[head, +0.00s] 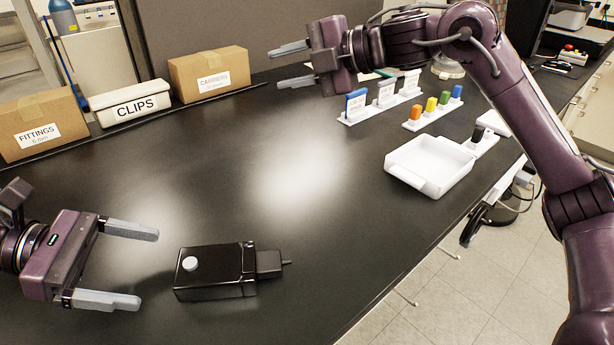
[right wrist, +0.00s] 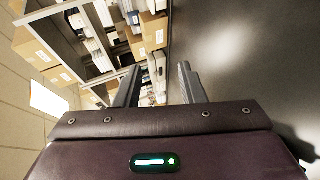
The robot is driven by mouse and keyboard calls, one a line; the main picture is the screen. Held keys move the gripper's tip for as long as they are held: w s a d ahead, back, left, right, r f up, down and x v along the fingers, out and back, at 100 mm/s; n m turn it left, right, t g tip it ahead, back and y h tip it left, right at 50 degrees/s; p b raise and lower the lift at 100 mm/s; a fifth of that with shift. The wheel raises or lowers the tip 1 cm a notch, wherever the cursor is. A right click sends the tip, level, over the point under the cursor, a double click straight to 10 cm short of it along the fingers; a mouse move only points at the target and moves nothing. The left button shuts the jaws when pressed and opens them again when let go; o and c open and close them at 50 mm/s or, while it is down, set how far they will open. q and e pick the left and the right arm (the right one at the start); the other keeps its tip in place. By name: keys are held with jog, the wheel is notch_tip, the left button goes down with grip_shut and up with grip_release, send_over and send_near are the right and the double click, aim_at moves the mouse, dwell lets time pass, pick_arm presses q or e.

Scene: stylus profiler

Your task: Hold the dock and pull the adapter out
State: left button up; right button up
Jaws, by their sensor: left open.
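The dock (head: 210,273) is a glossy black box with a light round knob on top, lying on the black table at the lower middle of the head view. The adapter (head: 268,263) is a smaller black block at the dock's right end, with a thin tip pointing right. My left gripper (head: 148,267) is open and empty, to the left of the dock, its fingers pointing at it. My right gripper (head: 282,66) is high at the top middle, far from the dock. Its fingers are apart, and nothing shows between them in the right wrist view (right wrist: 160,84).
A white tray (head: 437,160) sits at the right. Behind it are racks with coloured blocks (head: 433,108) and labelled cards (head: 385,98). Boxes marked FITTINGS (head: 40,128), CLIPS (head: 130,104) and CARRIERS (head: 209,74) line the back. The table between is clear.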

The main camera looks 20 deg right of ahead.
aim_at(177, 271)
jog(key=s+a+f+g, duration=0.5)
jog(key=s+g, duration=0.1)
jog(key=s, duration=0.1)
pick_arm(q)
jog(key=shift+d, duration=0.1)
jog(key=shift+s+d+f, duration=0.1)
jog(key=shift+d, duration=0.15)
jog(key=shift+x, duration=3.6)
pick_arm(e)
jog(key=s+d+f+m+g+h, duration=0.1)
jog(key=s+d+f+m+g, duration=0.1)
jog(key=s+f+m+g, duration=0.2)
jog(key=shift+s+g, duration=1.5)
jog(key=shift+s, duration=1.9)
jog(key=shift+f, duration=0.1)
pick_arm(q)
jog(key=c, duration=1.8)
jog(key=shift+o, duration=0.2)
pick_arm(e)
jog(key=shift+c, duration=0.4)
